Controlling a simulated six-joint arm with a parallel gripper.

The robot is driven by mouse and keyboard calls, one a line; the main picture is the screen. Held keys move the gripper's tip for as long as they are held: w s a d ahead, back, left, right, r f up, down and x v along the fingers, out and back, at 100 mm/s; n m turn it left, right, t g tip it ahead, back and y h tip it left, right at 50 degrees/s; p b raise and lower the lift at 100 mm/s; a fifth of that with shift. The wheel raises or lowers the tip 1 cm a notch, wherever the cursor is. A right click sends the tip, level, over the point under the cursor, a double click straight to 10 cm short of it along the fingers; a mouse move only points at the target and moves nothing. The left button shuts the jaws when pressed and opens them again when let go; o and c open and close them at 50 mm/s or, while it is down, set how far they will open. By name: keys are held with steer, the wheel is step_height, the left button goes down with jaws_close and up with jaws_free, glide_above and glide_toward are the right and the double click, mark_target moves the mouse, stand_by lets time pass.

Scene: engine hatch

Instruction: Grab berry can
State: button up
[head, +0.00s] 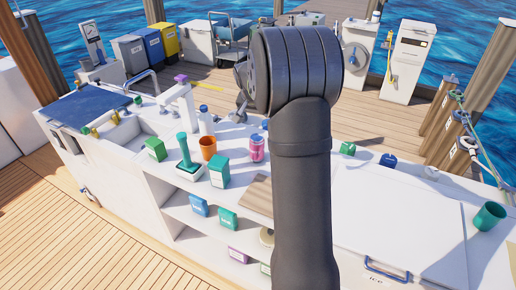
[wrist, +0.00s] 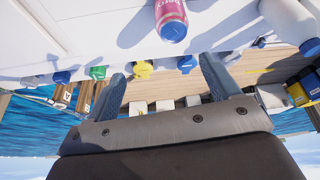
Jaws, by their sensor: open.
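The berry can (head: 257,148) is pink and stands upright on the white counter, just left of my arm in the head view. In the wrist view the berry can (wrist: 171,18) shows at the top edge, partly cut off, with lettering on its side. My gripper (wrist: 162,66) is open, with its two fingers apart and nothing between them. The can lies beyond the fingertips, roughly in line with the gap, and is not touched. In the head view my arm hides most of the gripper.
An orange cup (head: 208,148), a blue-capped white bottle (head: 205,120) and a green box (head: 219,171) stand left of the can. A wooden board (head: 259,195) lies in front of it. A white ice chest lid (head: 400,225) is at right, with a green cup (head: 488,215).

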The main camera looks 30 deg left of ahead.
mark_target(256, 137)
steer(key=a+x, duration=0.1)
steer(key=x, duration=0.7)
steer(key=a+x, duration=0.1)
steer(key=x, duration=0.3)
steer(key=shift+s+a+f, duration=0.25)
steer(key=shift+a, duration=0.1)
steer(key=shift+s+x, duration=0.15)
steer(key=shift+x, duration=1.2)
steer(key=shift+s+x, duration=0.1)
steer(key=shift+x, duration=1.25)
steer(key=c, duration=1.1)
steer(key=shift+c, duration=1)
